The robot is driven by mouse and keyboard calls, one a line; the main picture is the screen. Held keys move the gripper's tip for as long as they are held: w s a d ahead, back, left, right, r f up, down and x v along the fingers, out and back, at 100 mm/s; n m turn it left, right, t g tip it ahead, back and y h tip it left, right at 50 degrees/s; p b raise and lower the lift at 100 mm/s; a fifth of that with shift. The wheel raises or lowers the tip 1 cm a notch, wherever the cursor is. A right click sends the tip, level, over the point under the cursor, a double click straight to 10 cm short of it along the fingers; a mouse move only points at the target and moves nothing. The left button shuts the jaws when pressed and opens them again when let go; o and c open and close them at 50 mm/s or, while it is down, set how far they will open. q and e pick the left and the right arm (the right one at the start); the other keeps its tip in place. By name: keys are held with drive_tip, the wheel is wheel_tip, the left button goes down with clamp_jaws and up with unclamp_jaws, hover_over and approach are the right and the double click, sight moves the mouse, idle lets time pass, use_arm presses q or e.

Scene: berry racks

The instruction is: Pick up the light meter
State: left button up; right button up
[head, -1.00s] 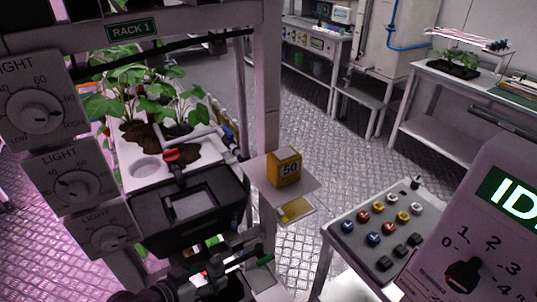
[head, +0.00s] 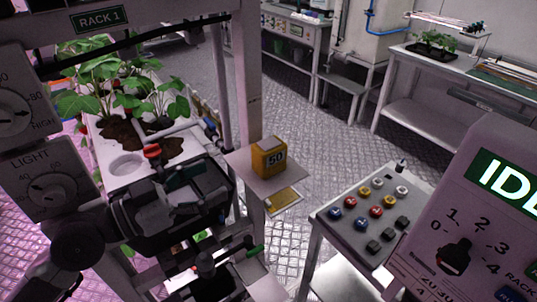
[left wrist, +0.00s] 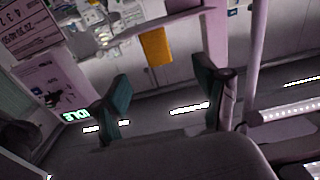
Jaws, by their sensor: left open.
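The light meter appears to be the yellow box marked "50" (head: 269,158), upright on a small pale shelf plate (head: 262,184) on the rack's right side. My right gripper is out of view.
The rack post (head: 246,80) stands just behind the meter. A yellow plate (head: 284,201) lies below the shelf. A button console (head: 368,217) and an "IDLE" panel (head: 490,215) stand at right. Light dials (head: 45,190) and a strawberry trough (head: 120,165) are at left.

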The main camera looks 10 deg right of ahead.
sight(256, 159)
use_arm(q)
drive_tip(key=p+x, duration=0.3)
drive_tip(key=x, duration=0.5)
drive_tip(key=shift+d+r+p, duration=0.1)
drive_tip(key=shift+r+p, duration=0.05)
drive_tip(key=shift+p, duration=0.15)
drive_tip(key=shift+d, duration=0.15)
drive_tip(key=p+x, duration=0.1)
drive_tip(key=x, duration=0.1)
drive_tip(key=p+x, duration=0.2)
drive_tip(key=shift+s+d+r+p, duration=0.1)
drive_tip(key=shift+d+r+p, duration=0.15)
drive_tip(key=shift+p, duration=0.05)
drive_tip(key=shift+d+f, duration=0.15)
drive_tip(key=shift+d, duration=0.1)
drive_tip(key=shift+a, duration=0.1)
drive_tip(key=c, duration=1.3)
drive_tip(key=shift+c, duration=0.2)
